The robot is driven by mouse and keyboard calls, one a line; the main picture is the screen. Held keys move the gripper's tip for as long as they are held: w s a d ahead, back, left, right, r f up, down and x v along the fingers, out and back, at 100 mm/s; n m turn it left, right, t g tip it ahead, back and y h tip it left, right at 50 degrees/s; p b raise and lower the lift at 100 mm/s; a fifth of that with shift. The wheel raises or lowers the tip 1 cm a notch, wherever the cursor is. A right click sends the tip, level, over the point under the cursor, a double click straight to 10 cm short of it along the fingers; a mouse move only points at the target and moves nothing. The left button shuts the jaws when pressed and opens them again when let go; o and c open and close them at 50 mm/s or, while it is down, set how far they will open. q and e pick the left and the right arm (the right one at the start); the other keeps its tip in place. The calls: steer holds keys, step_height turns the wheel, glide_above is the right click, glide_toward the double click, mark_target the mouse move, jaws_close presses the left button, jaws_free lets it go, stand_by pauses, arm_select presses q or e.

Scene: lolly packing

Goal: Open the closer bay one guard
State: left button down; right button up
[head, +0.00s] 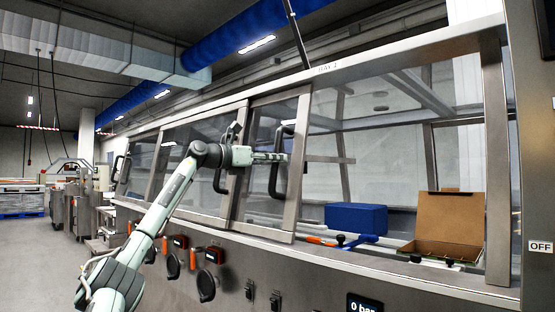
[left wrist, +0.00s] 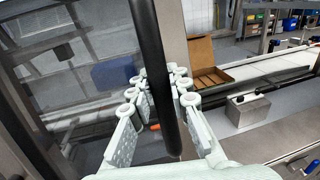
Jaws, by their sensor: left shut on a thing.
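The guard (head: 262,205) is a framed clear panel with a tall black handle (head: 279,176) on its right part. My left gripper (head: 275,157) is shut on this handle, with its fingers on both sides of the bar. In the left wrist view the handle (left wrist: 150,60) runs upright between the fingers of the gripper (left wrist: 158,100). The guard stands at the left of the bay, and the bay to its right looks uncovered. Another guard with a similar black handle (head: 222,172) is just to the left. My right gripper is not in view.
Inside the bay are a blue box (head: 356,218) and an open cardboard box (head: 448,222); the cardboard box also shows in the left wrist view (left wrist: 205,58). Black round-ended fittings (head: 206,286) stick out of the front below the guards. A steel post (head: 496,170) bounds the bay on the right.

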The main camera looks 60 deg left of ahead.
arm_select(q)
steer(key=c, duration=1.4)
jaws_free()
steer(key=shift+s+d, duration=0.1)
steer(key=shift+s+f, duration=0.1)
steer(key=shift+s, duration=0.3)
steer(key=s, duration=1.1)
steer(key=shift+d, duration=0.15)
